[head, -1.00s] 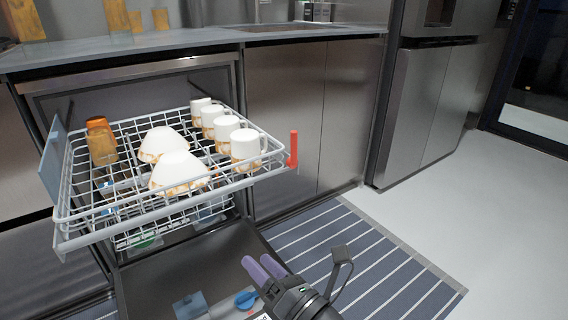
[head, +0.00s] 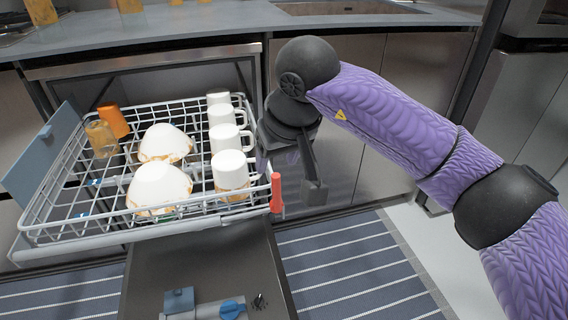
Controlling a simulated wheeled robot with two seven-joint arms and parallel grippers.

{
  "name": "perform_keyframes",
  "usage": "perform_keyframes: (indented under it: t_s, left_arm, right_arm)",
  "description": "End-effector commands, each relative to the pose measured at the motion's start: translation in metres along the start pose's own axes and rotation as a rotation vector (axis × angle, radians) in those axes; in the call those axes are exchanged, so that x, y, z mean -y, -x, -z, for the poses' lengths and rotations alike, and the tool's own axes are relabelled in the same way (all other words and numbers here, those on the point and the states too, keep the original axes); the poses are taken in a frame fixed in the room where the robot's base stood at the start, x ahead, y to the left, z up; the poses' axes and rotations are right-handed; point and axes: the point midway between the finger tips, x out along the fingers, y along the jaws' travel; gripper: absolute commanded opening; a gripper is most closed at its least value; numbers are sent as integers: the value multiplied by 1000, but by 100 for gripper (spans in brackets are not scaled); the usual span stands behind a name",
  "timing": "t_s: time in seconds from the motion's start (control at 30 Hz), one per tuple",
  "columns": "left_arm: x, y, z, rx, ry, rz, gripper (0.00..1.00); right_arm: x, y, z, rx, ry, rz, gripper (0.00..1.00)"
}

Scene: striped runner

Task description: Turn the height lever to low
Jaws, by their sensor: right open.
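The height lever (head: 276,192) is an orange-red handle. It stands upright at the front right corner of the dishwasher's upper rack (head: 140,229). My right arm comes in from the right and bends down beside the rack's right side. My right gripper (head: 270,160) is open and empty, pointing down just behind the lever, beside the white mugs. Its fingers are partly hidden by the wrist and the rack, and I see no contact with the lever. My left gripper is not in view.
The pulled-out rack holds white mugs (head: 228,170), two white bowls (head: 160,184) and amber cups (head: 101,139). The open dishwasher door (head: 150,270) lies below. The striped runner (head: 350,265) covers the floor, clear at the right. The countertop (head: 190,32) is behind.

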Motion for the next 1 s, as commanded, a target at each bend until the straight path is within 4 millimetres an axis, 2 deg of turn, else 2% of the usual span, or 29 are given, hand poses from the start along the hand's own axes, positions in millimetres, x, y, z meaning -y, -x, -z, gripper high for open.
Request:
perform_keyframes:
  t_s: [0.07, 0.17, 0.3, 0.43, 0.5, 0.6, 0.93, 1.0]
  left_arm:
    - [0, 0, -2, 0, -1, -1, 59]
    - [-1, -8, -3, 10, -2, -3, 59]
    - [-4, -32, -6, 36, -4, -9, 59]
    - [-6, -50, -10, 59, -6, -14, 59]
    - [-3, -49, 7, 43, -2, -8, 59]
    - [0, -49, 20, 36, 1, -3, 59]
    - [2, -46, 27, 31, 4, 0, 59]
    - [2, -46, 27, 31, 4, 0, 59]
  right_arm:
    - [-6, 5, 2, -2, 21, -39, 60]
    - [-8, -9, 1, 4, 27, -47, 60]
    - [-10, -51, -2, 10, 24, -43, 60]
    - [-11, -84, -2, 10, 23, -41, 60]
    - [-11, -87, 0, 4, 24, -43, 60]
    - [-11, -93, 1, 2, 23, -43, 60]
    - [-11, -93, 2, -2, 24, -45, 60]
    - [-11, -93, 2, -2, 23, -44, 45]
